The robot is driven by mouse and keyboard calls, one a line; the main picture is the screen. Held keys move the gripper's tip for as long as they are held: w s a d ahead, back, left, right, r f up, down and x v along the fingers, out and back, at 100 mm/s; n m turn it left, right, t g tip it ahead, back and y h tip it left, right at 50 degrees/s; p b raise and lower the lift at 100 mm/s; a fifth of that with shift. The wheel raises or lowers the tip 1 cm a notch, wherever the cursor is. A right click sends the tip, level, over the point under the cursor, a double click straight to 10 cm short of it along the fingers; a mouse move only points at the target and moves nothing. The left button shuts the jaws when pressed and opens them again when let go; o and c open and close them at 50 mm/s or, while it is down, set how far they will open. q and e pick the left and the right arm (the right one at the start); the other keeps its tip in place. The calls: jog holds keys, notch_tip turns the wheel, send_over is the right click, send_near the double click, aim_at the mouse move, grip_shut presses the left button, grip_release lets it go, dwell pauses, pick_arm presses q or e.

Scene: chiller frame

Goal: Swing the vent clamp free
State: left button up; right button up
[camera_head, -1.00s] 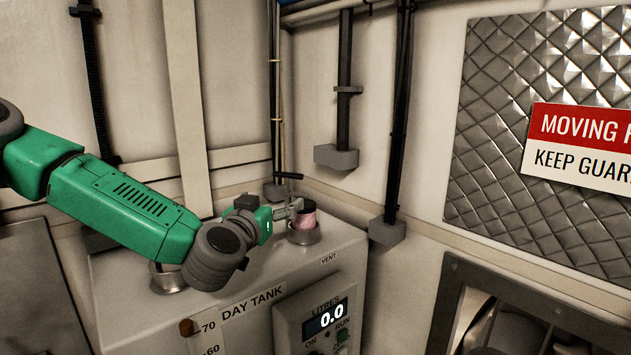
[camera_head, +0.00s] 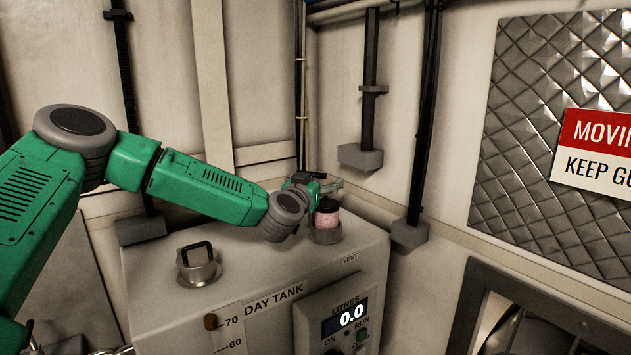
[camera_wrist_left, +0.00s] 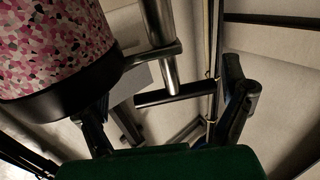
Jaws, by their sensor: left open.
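The vent (camera_head: 327,225) is a pink speckled cylinder with a dark cap, standing in a metal collar on the tank top. In the left wrist view, the speckled cylinder (camera_wrist_left: 55,45) fills the upper left, with a black rim. Beside it are a metal rod (camera_wrist_left: 158,35) and a black crossbar (camera_wrist_left: 180,94), which look like the clamp; how they join is unclear. My left gripper (camera_head: 325,184) is just above and behind the vent, open. In the left wrist view, its fingers (camera_wrist_left: 170,108) stand apart on either side of the crossbar, without visible grip. My right gripper is out of view.
The day tank (camera_head: 265,245) carries a second filler neck (camera_head: 198,268) with a black handle at its left. A readout box (camera_head: 340,318) is on its front. Wall conduits (camera_head: 425,130) and a grey block (camera_head: 360,157) stand close behind the vent.

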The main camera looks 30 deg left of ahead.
pick_arm(q)
jog(key=shift+a, duration=0.1)
jog(key=shift+a+f, duration=0.1)
jog(key=shift+a, duration=0.4)
jog(key=c, duration=1.4)
jog(key=shift+a+f, duration=0.1)
jog(key=shift+a, duration=0.15)
jog(key=c, duration=0.6)
jog(key=shift+w, duration=0.1)
grip_shut()
jog(key=shift+d, duration=0.45)
jog(key=shift+a, duration=0.15)
jog(key=shift+f, duration=0.1)
